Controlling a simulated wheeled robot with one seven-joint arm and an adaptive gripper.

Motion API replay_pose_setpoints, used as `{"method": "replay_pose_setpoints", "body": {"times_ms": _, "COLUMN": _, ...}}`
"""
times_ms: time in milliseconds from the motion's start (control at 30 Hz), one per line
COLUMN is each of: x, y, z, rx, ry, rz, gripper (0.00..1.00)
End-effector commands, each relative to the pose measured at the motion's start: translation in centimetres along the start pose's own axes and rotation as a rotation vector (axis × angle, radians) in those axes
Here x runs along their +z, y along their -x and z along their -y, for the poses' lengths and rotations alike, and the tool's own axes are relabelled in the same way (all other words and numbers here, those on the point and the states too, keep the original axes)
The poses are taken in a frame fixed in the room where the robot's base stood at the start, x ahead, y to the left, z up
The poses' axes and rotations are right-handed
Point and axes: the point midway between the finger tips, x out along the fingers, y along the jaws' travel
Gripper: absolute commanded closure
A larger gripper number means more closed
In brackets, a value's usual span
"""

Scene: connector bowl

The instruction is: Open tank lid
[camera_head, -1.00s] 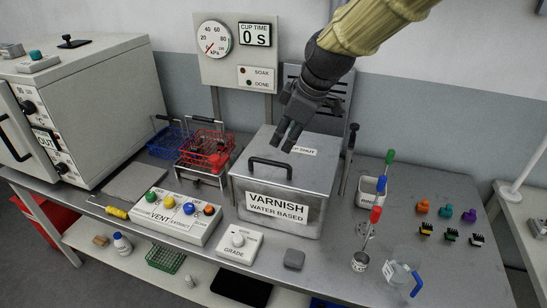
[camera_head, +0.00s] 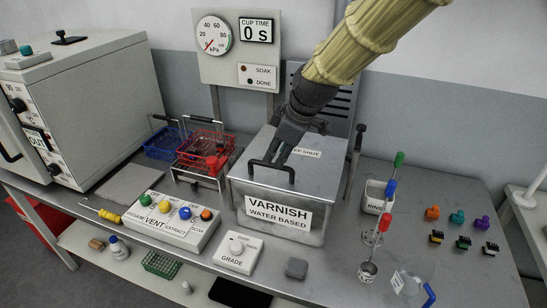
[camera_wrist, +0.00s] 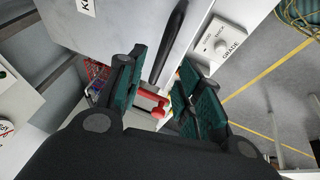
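The tank (camera_head: 279,218) is a grey metal box marked VARNISH WATER BASED. Its lid (camera_head: 318,172) lies flat and closed on top, with a black bar handle (camera_head: 271,169) near the left side. My gripper (camera_head: 275,162) is low over the lid, right at the handle in the head view. In the wrist view, the two green-padded fingers (camera_wrist: 157,80) are apart, and the dark handle (camera_wrist: 172,42) shows in the gap between them. I cannot tell whether a finger touches the handle. My gripper partly hides the KEEP SHUT label (camera_head: 307,153).
Red (camera_head: 205,147) and blue (camera_head: 163,143) wire baskets stand left of the tank. The VENT button box (camera_head: 170,224) and GRADE dial box (camera_head: 238,252) are in front. A tall dark post (camera_head: 357,150) stands at the tank's right. Cups and coloured connectors lie further right.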

Motion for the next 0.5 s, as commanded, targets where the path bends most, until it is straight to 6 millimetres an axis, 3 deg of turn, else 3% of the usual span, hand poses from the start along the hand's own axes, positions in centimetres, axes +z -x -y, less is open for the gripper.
{"method": "replay_pose_setpoints", "body": {"times_ms": 200, "x": 0.0, "y": -2.6, "z": 0.0, "rx": -0.001, "ry": -0.001, "rz": 0.001, "gripper": 0.65}}
{"method": "replay_pose_setpoints", "body": {"times_ms": 500, "x": 0.0, "y": -4.1, "z": 0.0, "rx": 0.0, "ry": -0.001, "rz": 0.0, "gripper": 0.65}}
